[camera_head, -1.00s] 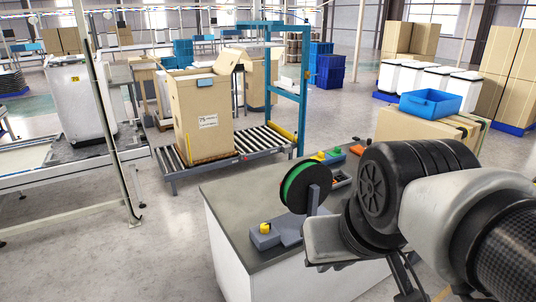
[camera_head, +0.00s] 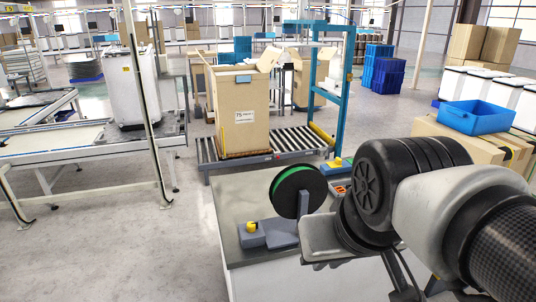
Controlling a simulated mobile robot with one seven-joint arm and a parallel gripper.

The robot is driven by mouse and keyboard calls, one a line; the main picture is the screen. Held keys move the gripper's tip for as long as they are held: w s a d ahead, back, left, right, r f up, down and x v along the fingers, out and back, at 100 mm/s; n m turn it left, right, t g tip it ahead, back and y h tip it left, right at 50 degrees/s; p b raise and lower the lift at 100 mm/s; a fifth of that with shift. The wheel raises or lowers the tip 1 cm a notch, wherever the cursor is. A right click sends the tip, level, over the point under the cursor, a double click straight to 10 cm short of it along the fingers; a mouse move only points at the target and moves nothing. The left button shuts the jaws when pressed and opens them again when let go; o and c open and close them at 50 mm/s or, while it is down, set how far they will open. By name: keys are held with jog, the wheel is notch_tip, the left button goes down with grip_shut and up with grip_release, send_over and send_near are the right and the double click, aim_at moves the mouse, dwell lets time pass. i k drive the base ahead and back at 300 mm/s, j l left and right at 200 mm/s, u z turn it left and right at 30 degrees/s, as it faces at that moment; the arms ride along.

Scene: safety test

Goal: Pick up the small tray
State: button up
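A blue open tray (camera_head: 477,121) sits on a cardboard box (camera_head: 455,149) at the right, beyond my arm. Near the bench's far edge, a small grey tray-like holder (camera_head: 341,190) with a red-orange item is partly hidden by my arm. I cannot tell which of these is the small tray. My gripper (camera_head: 322,262) is at the end of my arm, in front of the bench top and well apart from the blue tray. Its fingers are not clearly visible, so I cannot tell whether it is open. I see nothing held in it.
The grey-topped bench (camera_head: 236,200) carries a black-and-green reel (camera_head: 296,190) and a yellow-buttoned box (camera_head: 250,232), close to my gripper. Behind it stand a roller conveyor (camera_head: 290,141) with a large carton (camera_head: 240,112) and a blue frame (camera_head: 346,90). Open floor lies at left.

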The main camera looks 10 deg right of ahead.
aim_at(343, 183)
jog(key=l+u, duration=0.45)
jog(key=l, duration=0.7)
jog(key=k+l+u, duration=0.1)
jog(key=l+u, duration=0.3)
jog(key=k+l+u, duration=0.15)
jog(key=l+u, duration=0.25)
jog(key=l, duration=0.2)
jog(key=l+u, duration=0.75)
jog(key=z, duration=1)
jog(key=i+z, duration=0.1)
jog(key=z, duration=1.35)
jog(key=i+z, duration=0.1)
jog(key=z, duration=2.3)
jog(key=j+z, duration=0.1)
jog(key=z, duration=1.95)
jog(key=k+z, duration=0.1)
jog(key=z, duration=2)
